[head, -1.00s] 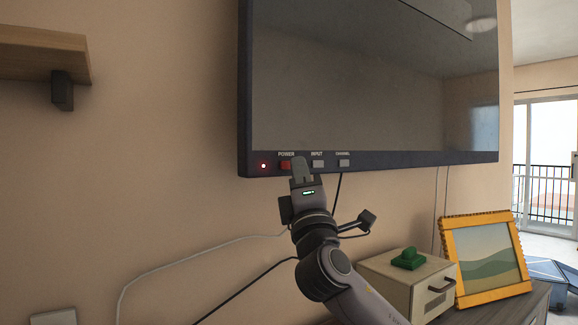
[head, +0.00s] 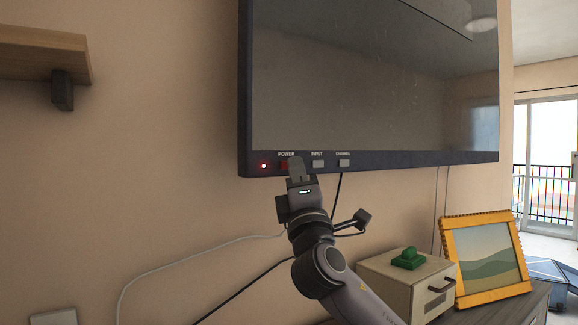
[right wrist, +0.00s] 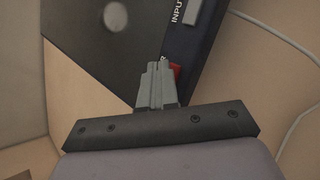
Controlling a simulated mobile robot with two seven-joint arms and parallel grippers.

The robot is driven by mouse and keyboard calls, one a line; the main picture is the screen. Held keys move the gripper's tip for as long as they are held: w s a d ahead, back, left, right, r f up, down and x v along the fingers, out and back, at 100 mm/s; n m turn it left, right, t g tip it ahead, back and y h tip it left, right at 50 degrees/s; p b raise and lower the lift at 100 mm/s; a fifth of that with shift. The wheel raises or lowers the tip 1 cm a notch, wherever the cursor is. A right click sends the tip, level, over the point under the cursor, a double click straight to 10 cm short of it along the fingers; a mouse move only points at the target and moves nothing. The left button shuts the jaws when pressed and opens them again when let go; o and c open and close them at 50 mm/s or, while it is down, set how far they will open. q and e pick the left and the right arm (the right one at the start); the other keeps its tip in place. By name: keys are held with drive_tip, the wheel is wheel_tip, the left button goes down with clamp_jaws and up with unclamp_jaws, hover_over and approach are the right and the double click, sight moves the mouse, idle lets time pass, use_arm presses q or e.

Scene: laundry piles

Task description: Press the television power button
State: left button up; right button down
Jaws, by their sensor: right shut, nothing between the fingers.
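The television (head: 360,80) hangs on the wall with a dark screen. Its lower bezel carries a red power button (head: 284,165) under the word POWER, partly hidden by my right gripper. My left gripper is not in view.
Input (head: 318,164) and channel (head: 343,163) buttons sit to the right on the bezel. Below stand a cream drawer box (head: 400,285) with a green object (head: 408,259) on top and a yellow picture frame (head: 487,258). A wooden shelf (head: 40,55) is at upper left.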

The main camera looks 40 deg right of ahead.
drive_tip(key=shift+w, duration=0.15)
idle(0.4)
drive_tip(key=shift+s, duration=0.6)
drive_tip(key=s, duration=0.6)
drive_tip(key=shift+a, duration=0.4)
idle(1.3)
